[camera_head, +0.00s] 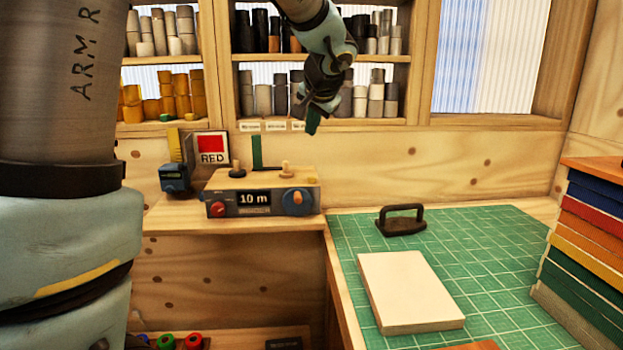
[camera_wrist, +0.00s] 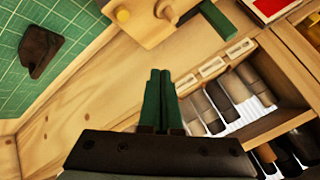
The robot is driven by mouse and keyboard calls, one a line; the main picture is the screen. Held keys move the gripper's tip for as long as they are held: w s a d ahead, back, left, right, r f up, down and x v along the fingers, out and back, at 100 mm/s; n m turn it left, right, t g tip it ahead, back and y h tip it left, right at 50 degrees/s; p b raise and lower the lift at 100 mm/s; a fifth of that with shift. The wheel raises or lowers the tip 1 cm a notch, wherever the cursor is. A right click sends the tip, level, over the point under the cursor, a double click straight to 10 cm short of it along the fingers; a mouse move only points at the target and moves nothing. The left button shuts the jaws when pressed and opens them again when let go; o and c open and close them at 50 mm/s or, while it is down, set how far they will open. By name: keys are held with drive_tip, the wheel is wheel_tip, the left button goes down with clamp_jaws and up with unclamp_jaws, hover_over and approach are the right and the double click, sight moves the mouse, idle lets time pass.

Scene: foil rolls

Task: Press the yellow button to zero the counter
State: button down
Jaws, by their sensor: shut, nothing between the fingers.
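The counter (camera_head: 262,203) is a grey box with a wooden top, standing on the shelf at centre left in the head view; its display reads "10 m". A small yellowish peg (camera_head: 285,169) stands on the right of its top. In the wrist view a round yellow button (camera_wrist: 123,16) shows on the wooden top (camera_wrist: 148,30) at the upper edge. My gripper (camera_head: 313,122) is above the counter in the head view, slightly to its right, and apart from it. Its green fingers (camera_wrist: 160,73) are together and empty in the wrist view, pointing towards the counter.
A dark knob (camera_head: 238,170) and a green upright (camera_head: 257,152) are on or near the counter. A "RED" sign (camera_head: 212,147) stands behind left. Shelves of rolls (camera_head: 263,100) are behind my gripper. A green mat (camera_head: 480,250) at right carries a dark iron-like block (camera_head: 401,221) and cream slab (camera_head: 408,290).

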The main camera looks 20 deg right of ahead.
drive_tip(key=shift+f, duration=0.1)
drive_tip(key=b, duration=0.6)
hover_over(311, 185)
wheel_tip(311, 185, down, 8)
drive_tip(key=shift+w+d+r, duration=0.1)
drive_tip(key=shift+w+r, duration=0.05)
drive_tip(key=shift+r, duration=0.1)
drive_tip(key=shift+f+b, duration=0.6)
drive_tip(key=shift+b, duration=0.05)
drive_tip(key=shift+f, duration=0.1)
idle(1.2)
drive_tip(key=shift+f+b, duration=0.35)
drive_tip(key=shift+b, duration=0.3)
drive_tip(key=shift+f+b, duration=0.45)
drive_tip(key=shift+b, duration=0.15)
idle(0.5)
drive_tip(key=shift+r, duration=0.15)
drive_tip(key=shift+r+p, duration=0.55)
drive_tip(key=shift+r, duration=0.2)
